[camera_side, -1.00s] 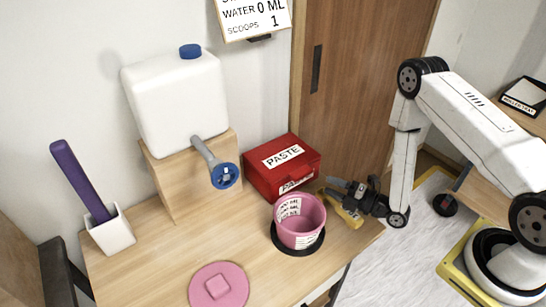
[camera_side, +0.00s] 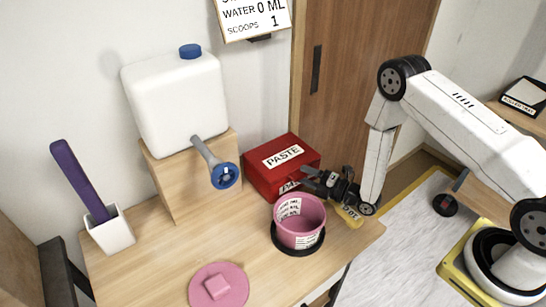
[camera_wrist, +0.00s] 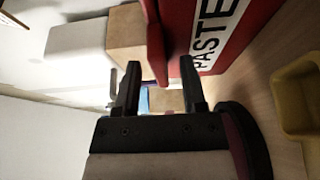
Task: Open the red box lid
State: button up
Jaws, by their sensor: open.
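The red box (camera_side: 268,178) stands on the table against the wall, with its lid (camera_side: 284,153) shut and a PASTE label on top. Another label shows on its front face. My gripper (camera_side: 305,178) is at the right part of the box's front, with its black fingers open. In the wrist view, my gripper (camera_wrist: 160,72) has one finger at each side of the red box's (camera_wrist: 157,45) near edge. I cannot tell whether the fingers touch it.
A pink bucket (camera_side: 300,232) on a black base stands just in front of the box. A yellow scoop (camera_side: 349,215) lies under my gripper. A white water tank (camera_side: 176,103) with a blue tap (camera_side: 224,175) stands to the left. A pink lid (camera_side: 218,287) lies at the front.

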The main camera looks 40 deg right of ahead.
grip_shut()
dwell(1.4)
